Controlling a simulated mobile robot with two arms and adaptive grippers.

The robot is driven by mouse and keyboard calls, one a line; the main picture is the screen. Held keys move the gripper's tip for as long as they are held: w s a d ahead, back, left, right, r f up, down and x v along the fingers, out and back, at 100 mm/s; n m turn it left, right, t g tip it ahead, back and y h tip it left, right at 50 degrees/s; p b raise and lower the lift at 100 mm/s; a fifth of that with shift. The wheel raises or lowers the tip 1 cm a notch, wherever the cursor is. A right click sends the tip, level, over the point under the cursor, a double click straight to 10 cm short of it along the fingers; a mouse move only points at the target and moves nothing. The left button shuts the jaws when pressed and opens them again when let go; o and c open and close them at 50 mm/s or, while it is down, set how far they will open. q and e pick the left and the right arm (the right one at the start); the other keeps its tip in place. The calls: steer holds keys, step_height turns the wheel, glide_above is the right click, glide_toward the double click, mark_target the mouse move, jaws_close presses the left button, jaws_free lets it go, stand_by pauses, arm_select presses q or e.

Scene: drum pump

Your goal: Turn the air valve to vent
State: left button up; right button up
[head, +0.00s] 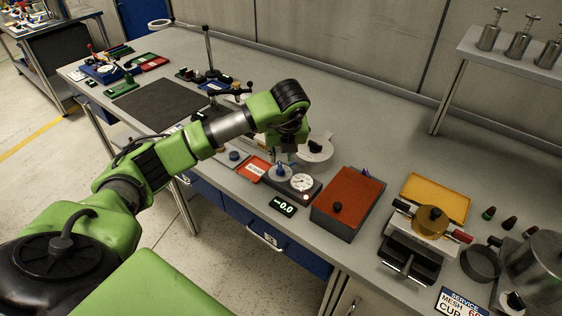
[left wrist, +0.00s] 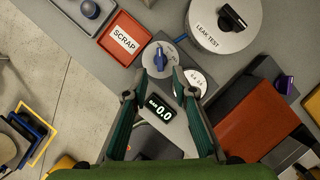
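The air valve is a blue knob (head: 281,169) on a pale round dial on a grey block. In the left wrist view the blue knob (left wrist: 160,57) points roughly up the picture; the dial's lettering is too small to read. My left gripper (head: 284,157) is just above the block. In the left wrist view its fingers (left wrist: 159,72) are apart, with the knob showing between and just beyond the tips. Contact cannot be told. A white gauge (head: 301,183) sits beside the knob. A black display (head: 283,205) in front reads 0.0. My right gripper is not in view.
A red SCRAP tray (left wrist: 122,38) lies left of the valve. A white round LEAK TEST fixture (left wrist: 225,22) with a black knob stands behind. A red-topped box (head: 348,195) is close on the right. A yellow tray (head: 436,197) lies farther right.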

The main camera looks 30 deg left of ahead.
arm_select(q)
steer(key=v, duration=0.4)
steer(key=shift+d+r, duration=0.1)
steer(key=shift+r, duration=0.3)
steer(key=shift+s+f, duration=0.1)
